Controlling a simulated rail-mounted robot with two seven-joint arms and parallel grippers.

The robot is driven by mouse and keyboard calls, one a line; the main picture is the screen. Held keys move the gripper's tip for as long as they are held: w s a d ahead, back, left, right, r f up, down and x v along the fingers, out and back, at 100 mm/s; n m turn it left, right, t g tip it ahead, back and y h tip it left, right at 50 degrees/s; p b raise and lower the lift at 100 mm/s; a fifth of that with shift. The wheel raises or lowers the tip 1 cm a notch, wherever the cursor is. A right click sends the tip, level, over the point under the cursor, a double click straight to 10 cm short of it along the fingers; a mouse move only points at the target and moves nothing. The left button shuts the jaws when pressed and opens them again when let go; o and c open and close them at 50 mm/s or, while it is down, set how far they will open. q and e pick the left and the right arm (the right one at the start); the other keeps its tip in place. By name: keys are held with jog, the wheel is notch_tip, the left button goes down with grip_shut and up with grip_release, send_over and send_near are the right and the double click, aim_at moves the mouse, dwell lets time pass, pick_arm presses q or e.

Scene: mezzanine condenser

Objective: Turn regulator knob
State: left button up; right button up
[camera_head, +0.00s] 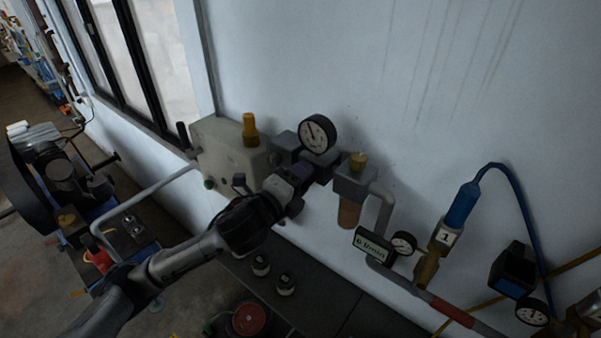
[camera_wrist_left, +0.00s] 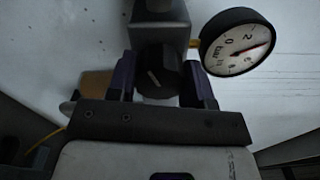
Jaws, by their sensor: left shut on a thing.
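The black regulator knob (camera_wrist_left: 157,76) with a pale pointer line sits under the grey regulator body (camera_wrist_left: 160,14) in the left wrist view. My left gripper (camera_head: 299,174) is at the regulator on the wall, shut on the knob, with one dark finger on each side of it. In the head view the gripper mostly hides the knob. A round white pressure gauge (camera_head: 318,133) stands just above the gripper; it also shows in the left wrist view (camera_wrist_left: 237,43), its needle angled up to the right. My right gripper is not in view.
A brass-bowled filter unit (camera_head: 349,213), a small sign (camera_head: 374,245) and a second gauge (camera_head: 403,243) sit close to the right. A beige box with a yellow cap (camera_head: 250,130) is at the left. A blue hose (camera_head: 520,190) hangs farther right.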

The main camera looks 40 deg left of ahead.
pick_arm(q)
jog(key=n+p, duration=0.2)
jog(key=n, duration=0.1)
jog(key=shift+n, duration=0.4)
jog(key=n+p, duration=0.2)
jog(key=n, duration=0.1)
jog(key=shift+n, duration=0.3)
jog(key=n+p, duration=0.1)
jog(key=n, duration=0.1)
jog(key=shift+n, duration=0.4)
jog(key=shift+n+p, duration=0.5)
jog(key=shift+f, duration=0.1)
jog(key=o, duration=0.9)
